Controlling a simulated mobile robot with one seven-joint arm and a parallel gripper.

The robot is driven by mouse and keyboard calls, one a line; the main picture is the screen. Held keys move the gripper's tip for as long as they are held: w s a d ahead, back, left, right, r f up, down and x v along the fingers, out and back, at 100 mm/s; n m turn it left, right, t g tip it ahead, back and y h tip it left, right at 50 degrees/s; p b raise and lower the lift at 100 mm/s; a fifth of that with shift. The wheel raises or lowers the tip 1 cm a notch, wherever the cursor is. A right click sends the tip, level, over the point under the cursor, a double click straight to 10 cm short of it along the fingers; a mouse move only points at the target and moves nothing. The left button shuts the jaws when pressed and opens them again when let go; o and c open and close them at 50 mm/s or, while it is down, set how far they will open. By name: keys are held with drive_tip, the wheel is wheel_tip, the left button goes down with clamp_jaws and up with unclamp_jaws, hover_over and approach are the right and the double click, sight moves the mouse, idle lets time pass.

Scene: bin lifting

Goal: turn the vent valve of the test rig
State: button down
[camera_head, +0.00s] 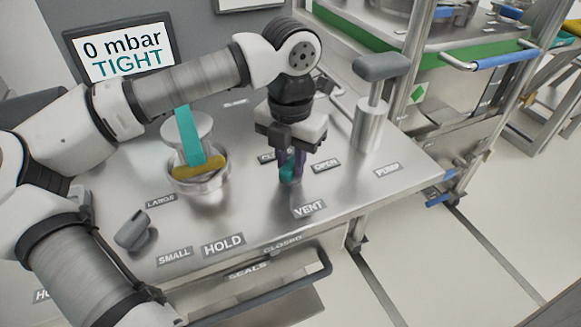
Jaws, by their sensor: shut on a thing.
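The vent valve (287,174) is a small teal handle on the steel bench top, just behind the VENT label (309,208). My gripper (291,160) points down over it and is shut on the valve. The fingers hide much of the handle, so its exact angle cannot be told. An OPEN label (326,165) lies to the right of the gripper, and a CLOSED label (282,245) is at the front edge. The display (122,52) reads 0 mbar TIGHT.
A metal pot with a teal and yellow clamp (199,165) stands left of the gripper. A pump with a grey handle (370,115) stands to the right. A grey knob (133,231) is near the SMALL label. A drawer marked SEALS (255,290) sits below the front edge.

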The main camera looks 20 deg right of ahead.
sight(291, 163)
drive_tip(key=m+b, duration=0.1)
drive_tip(key=m, duration=0.2)
drive_tip(key=shift+f+m, duration=0.1)
drive_tip(key=shift+m, duration=0.3)
drive_tip(key=shift+m+b, duration=0.7)
drive_tip(key=shift+m, duration=1)
drive_tip(key=c, duration=1.2)
unclamp_jaws()
drive_tip(key=shift+c, duration=0.2)
wheel_tip(291, 163, up, 14)
drive_tip(key=shift+p, duration=0.35)
